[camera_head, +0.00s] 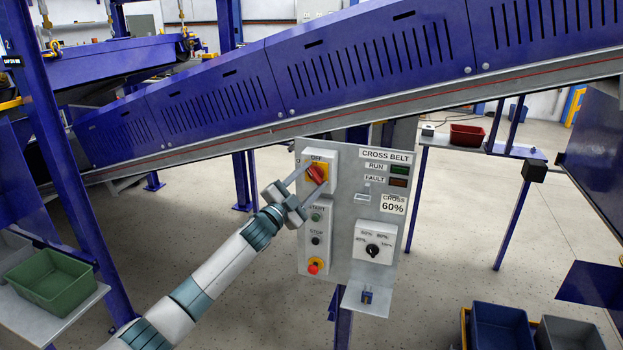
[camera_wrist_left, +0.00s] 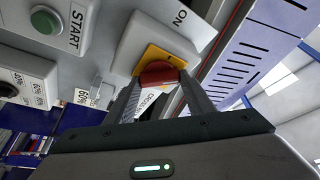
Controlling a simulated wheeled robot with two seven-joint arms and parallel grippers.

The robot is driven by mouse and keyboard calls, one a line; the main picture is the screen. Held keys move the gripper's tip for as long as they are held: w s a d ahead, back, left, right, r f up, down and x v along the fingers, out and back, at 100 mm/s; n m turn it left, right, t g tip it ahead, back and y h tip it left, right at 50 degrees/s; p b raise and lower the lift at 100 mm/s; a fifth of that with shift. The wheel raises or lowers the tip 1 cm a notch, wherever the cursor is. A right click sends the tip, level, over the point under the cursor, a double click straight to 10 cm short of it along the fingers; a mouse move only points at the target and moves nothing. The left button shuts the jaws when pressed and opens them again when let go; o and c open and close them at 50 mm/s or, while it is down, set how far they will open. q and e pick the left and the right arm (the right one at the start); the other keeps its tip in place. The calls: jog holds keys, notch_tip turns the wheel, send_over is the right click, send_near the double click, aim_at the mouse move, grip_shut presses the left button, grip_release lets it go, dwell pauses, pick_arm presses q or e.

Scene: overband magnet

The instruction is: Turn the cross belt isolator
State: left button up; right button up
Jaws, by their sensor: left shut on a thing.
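The cross belt isolator (camera_head: 318,173) is a red handle on a yellow plate at the upper left of the grey control panel (camera_head: 342,240). An OFF label shows above it in the head view. My left gripper (camera_head: 308,176) is shut on the red handle, one finger on each side. In the left wrist view the red handle (camera_wrist_left: 160,74) sits between the fingertips, with the yellow plate behind it and an ON label (camera_wrist_left: 183,16) beside it. The handle's exact angle is hard to tell. My right gripper is in neither view.
Below the isolator are the START button (camera_head: 316,217), the STOP button (camera_head: 315,240) and a red emergency stop (camera_head: 313,267). A speed dial (camera_head: 373,250) sits to the right. A blue conveyor (camera_head: 350,60) runs above the panel. A small shelf (camera_head: 367,300) juts out below.

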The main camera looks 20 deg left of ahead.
pick_arm(q)
jog(key=m+p, duration=0.1)
jog(key=m+g+p, duration=0.1)
jog(key=m, duration=0.1)
jog(key=shift+a+r, duration=0.1)
jog(key=shift+r, duration=0.15)
jog(key=m+g+p, duration=0.1)
jog(key=m+p, duration=0.1)
jog(key=m, duration=0.1)
jog(key=shift+h, duration=0.3)
jog(key=shift+m+g+p, duration=0.5)
jog(key=shift+m+p, duration=0.3)
jog(key=shift+p, duration=0.2)
jog(key=shift+f+m, duration=0.2)
jog(key=shift+m, duration=0.1)
jog(key=o, duration=1.1)
jog(key=shift+c, duration=0.2)
jog(key=shift+s, duration=0.15)
